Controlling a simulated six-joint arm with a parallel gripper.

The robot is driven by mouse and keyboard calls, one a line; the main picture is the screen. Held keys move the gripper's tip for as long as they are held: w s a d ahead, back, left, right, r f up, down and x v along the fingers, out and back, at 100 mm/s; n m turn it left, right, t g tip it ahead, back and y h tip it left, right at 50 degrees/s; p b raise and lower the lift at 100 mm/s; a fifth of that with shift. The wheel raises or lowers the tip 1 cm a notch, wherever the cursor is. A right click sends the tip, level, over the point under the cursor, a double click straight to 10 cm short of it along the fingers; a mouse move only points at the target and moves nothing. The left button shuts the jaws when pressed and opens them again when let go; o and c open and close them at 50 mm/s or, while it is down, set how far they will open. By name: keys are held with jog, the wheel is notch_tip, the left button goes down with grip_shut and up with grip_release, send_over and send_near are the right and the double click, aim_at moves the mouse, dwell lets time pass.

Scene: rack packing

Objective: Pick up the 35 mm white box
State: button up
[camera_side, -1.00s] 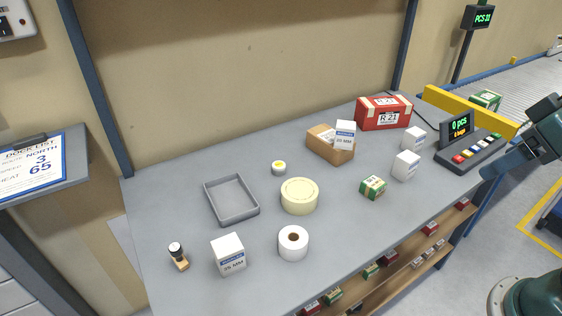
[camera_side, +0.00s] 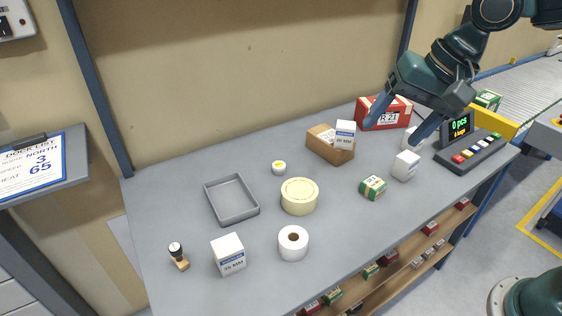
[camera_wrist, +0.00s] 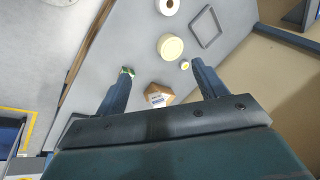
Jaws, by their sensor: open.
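A white box with a blue label (camera_side: 228,254) stands upright at the table's front left; its small print looks like 35 MM but is hard to read. Another white box (camera_side: 344,135) with a blue label sits on the brown carton (camera_side: 322,143); it also shows in the wrist view (camera_wrist: 158,99). My gripper (camera_side: 393,134) is open and empty, above the table's right part.
A grey tray (camera_side: 207,205), cream round tub (camera_side: 299,196), white roll (camera_side: 293,243), stamp (camera_side: 179,257) and small yellow-topped item (camera_side: 279,168) stand apart. A green box (camera_side: 372,187), red case (camera_side: 399,116) and button console (camera_side: 468,153) are at right.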

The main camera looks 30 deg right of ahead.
jog(key=w+a+f+m+g+y, duration=0.1)
jog(key=w+a+f+m+g, duration=0.1)
jog(key=w+a+f+m, duration=0.55)
jog(key=m+g+y, duration=0.1)
jog(key=m+g, duration=0.1)
jog(key=m, duration=0.2)
send_near(228, 244)
jog(key=shift+s+d+r, duration=0.3)
jog(key=shift+s+d, duration=0.1)
jog(key=shift+d, duration=0.1)
jog(key=x, duration=0.8)
jog(key=shift+w+a+f, duration=0.1)
jog(key=shift+a, duration=0.05)
jog(key=shift+f, duration=0.15)
jog(key=shift+a, duration=0.1)
jog(key=shift+w+a+x, duration=0.1)
jog(key=shift+x, duration=1.15)
jog(key=shift+w+a+x, duration=0.15)
jog(key=shift+x, duration=1.15)
